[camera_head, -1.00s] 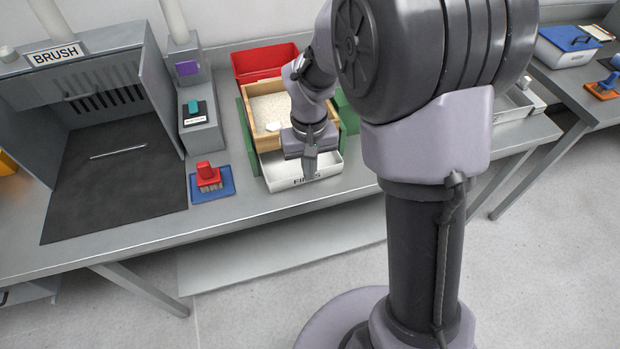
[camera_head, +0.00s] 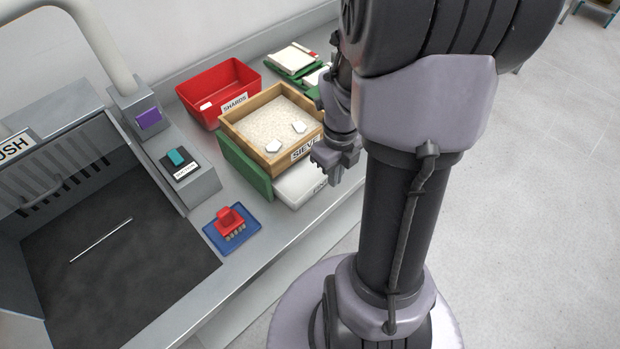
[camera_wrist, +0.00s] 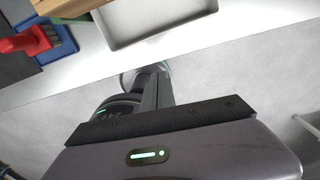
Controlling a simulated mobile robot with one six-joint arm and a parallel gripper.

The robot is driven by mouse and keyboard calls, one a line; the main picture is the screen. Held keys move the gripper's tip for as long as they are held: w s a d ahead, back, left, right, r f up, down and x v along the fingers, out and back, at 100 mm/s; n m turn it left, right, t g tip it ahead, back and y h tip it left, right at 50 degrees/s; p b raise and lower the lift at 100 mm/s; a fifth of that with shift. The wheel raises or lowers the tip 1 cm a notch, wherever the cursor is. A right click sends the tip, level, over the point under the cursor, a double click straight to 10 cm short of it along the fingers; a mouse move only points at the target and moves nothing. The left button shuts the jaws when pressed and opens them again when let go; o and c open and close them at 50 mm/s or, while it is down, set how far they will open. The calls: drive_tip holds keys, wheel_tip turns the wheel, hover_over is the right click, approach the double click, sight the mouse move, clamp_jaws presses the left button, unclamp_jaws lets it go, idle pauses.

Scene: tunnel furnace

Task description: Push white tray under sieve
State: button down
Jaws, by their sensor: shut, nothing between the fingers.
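The white tray (camera_head: 298,190) lies on the metal bench, partly beneath the wooden sieve (camera_head: 243,145). Its front part sticks out toward the bench's front edge, with a label partly hidden by my gripper. The sieve holds pale grains and two whitish pieces and stands between green supports. My gripper (camera_head: 333,180) is shut and empty, pointing down at the tray's front right; I cannot tell whether it touches the tray. In the wrist view my gripper (camera_wrist: 154,78) shows below the white tray (camera_wrist: 150,38), with floor behind the fingers.
A red SHARDS bin (camera_head: 212,100) stands behind the sieve. A red brush on a blue mat (camera_head: 240,243) lies to its left, near a grey switch box (camera_head: 190,180) and the brushing booth (camera_head: 90,275). Green-edged trays (camera_head: 295,60) lie behind right.

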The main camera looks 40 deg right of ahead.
drive_tip(key=f+b, duration=0.3)
drive_tip(key=f, duration=0.6)
drive_tip(key=shift+d+f+b, duration=0.2)
drive_tip(key=shift+b, duration=0.15)
drive_tip(key=w, duration=0.3)
drive_tip(key=shift+r, duration=0.25)
drive_tip(key=shift+w+a+r, duration=0.1)
drive_tip(key=shift+w, duration=0.4)
